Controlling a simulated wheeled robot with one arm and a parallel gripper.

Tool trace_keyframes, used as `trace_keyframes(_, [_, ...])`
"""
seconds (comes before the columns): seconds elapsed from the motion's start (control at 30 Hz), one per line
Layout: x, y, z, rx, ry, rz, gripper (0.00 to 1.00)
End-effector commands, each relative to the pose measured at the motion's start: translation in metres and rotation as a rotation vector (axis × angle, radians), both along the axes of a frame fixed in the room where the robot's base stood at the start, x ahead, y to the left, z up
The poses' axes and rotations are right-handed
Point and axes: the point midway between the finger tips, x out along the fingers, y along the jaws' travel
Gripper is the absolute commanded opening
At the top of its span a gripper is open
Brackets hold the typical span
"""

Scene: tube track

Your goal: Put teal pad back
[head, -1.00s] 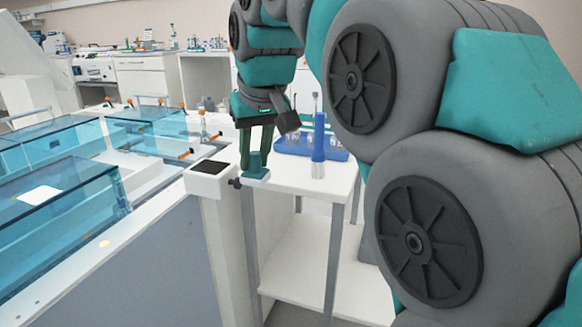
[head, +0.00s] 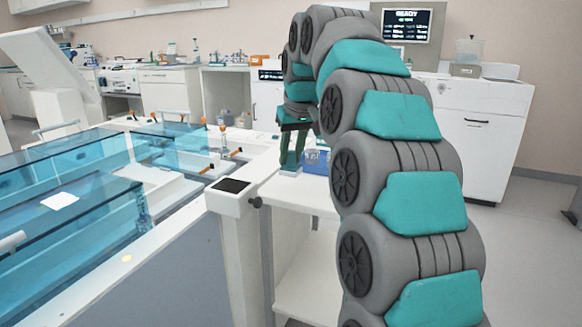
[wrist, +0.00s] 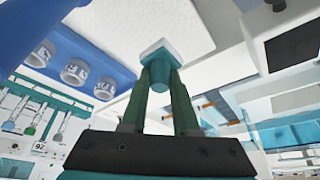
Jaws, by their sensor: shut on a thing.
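The teal pad (wrist: 157,52) has a small square plate with a pale face and a rounded teal stem. My gripper (wrist: 159,78) is shut on the stem in the wrist view, and the plate sticks out past the fingertips. In the head view my gripper (head: 292,160) points down over the far white side table, with the pale edge of the pad (head: 290,171) at its fingertips. I cannot tell whether the plate touches the tabletop. My arm hides part of the table.
A blue rack (head: 316,160) stands right of my gripper; the wrist view shows its white-rimmed cups (wrist: 74,71). A white post with a black square top (head: 232,186) stands nearer. Clear blue-tinted tanks (head: 70,205) fill the left. The white side table (head: 300,195) has bare surface.

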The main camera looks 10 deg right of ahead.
Motion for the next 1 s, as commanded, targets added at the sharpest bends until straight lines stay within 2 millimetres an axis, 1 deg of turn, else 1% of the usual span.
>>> trace_keyframes(0.17, [0.000, 0.000, -0.006, 0.000, 0.002, 0.000, 0.00])
trace_keyframes(0.4, [-0.001, 0.000, -0.029, 0.001, 0.003, -0.001, 0.00])
trace_keyframes(0.5, [0.000, 0.000, -0.034, 0.000, -0.001, 0.000, 0.00])
trace_keyframes(0.87, [0.000, 0.000, -0.038, 0.000, 0.000, -0.001, 0.00])
trace_keyframes(0.9, [0.000, 0.000, -0.038, 0.000, 0.000, -0.001, 0.32])
trace_keyframes(1.0, [0.000, 0.000, -0.038, 0.000, 0.000, -0.001, 0.43])
